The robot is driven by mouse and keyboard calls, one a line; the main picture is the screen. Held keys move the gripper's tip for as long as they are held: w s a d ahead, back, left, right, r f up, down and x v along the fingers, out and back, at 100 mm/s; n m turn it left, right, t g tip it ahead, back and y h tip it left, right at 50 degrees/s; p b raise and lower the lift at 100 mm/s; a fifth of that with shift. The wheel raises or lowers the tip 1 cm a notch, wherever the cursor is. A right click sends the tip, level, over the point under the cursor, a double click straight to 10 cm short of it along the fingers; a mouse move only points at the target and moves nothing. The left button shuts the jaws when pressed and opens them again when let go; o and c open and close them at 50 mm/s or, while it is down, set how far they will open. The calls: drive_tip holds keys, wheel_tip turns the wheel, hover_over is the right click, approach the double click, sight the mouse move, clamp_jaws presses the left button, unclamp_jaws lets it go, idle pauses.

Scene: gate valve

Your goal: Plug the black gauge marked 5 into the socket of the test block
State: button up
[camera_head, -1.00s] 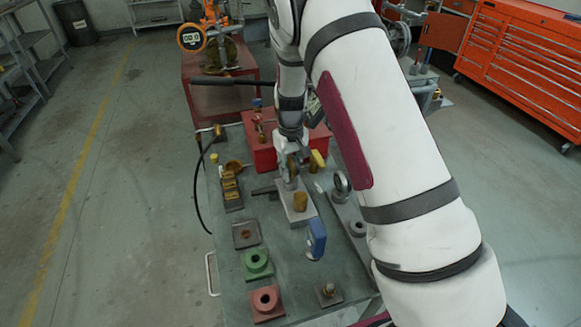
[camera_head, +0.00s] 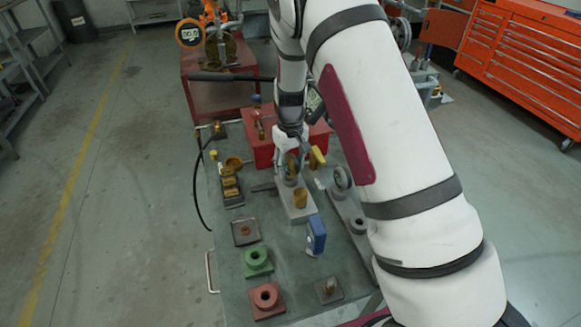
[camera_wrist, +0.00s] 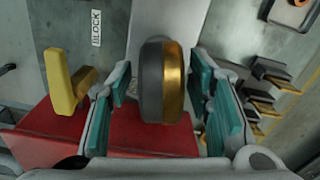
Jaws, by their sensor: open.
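A round gauge with a dark grey face and a brass-coloured back (camera_wrist: 162,82) stands upright between my fingers in the wrist view. In the head view the gauge (camera_head: 292,165) stands at the far end of the grey test block (camera_head: 303,214). No number on it can be read, and its stem and the socket are hidden. My gripper (camera_wrist: 161,95) is open around the gauge, with a gap between each teal finger pad and its sides. A brass-coloured cylinder (camera_head: 300,199) stands on the near part of the block.
A blue gauge (camera_head: 317,233) stands near the block. Green (camera_head: 257,262) and red (camera_head: 268,300) socket bases stand at the front left. A round gauge (camera_head: 342,179) stands at right.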

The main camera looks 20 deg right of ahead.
wheel_tip(320, 180, up, 11)
drive_tip(key=shift+r, duration=0.1)
idle(0.6)
drive_tip(key=shift+r, duration=0.15)
drive_tip(key=s+r+m+t, duration=0.2)
drive_tip(key=s+r+t, duration=0.1)
drive_tip(key=s+r, duration=1.75)
drive_tip(key=s+f+t, duration=0.1)
drive_tip(key=s+t, duration=0.1)
drive_tip(key=s, duration=1)
drive_tip(key=shift+d+f, duration=0.15)
drive_tip(key=shift+f, duration=0.25)
